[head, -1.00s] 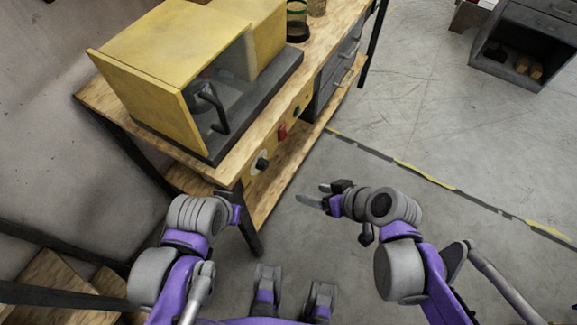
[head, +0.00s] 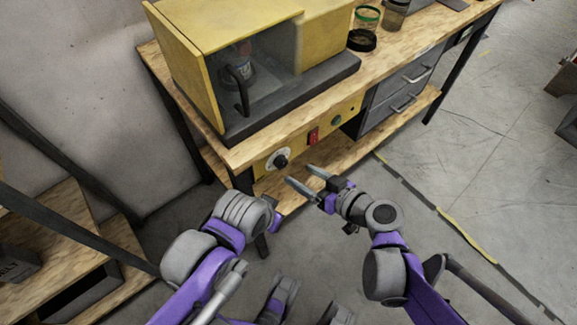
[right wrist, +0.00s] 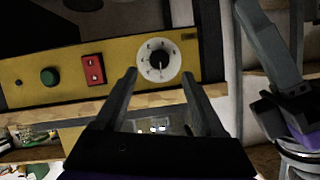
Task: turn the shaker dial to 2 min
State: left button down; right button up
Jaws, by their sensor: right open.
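The shaker (head: 210,55) is a yellow box with a dark base and a black handle, standing on the wooden bench. Its dial (head: 280,161) is a black knob on a white disc, on the yellow front panel below the bench top. In the right wrist view the dial (right wrist: 158,60) sits just beyond and between my fingertips; its marks are too small to read. My right gripper (head: 299,176) is open and empty, a little to the right of the dial and apart from it. My left gripper (head: 277,213) is below the dial; its fingers are not clear.
A red switch (head: 313,135) and a green button (head: 337,120) sit right of the dial on the panel. Jars (head: 364,28) stand on the bench at the back right. Grey drawers (head: 400,88) are under the bench. Open floor lies to the right.

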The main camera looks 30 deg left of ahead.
aim_at(284, 165)
jog(key=x, duration=0.6)
jog(key=shift+w+a+f+b, duration=0.15)
jog(key=shift+a+b, duration=0.1)
jog(key=shift+b, duration=0.15)
grip_shut()
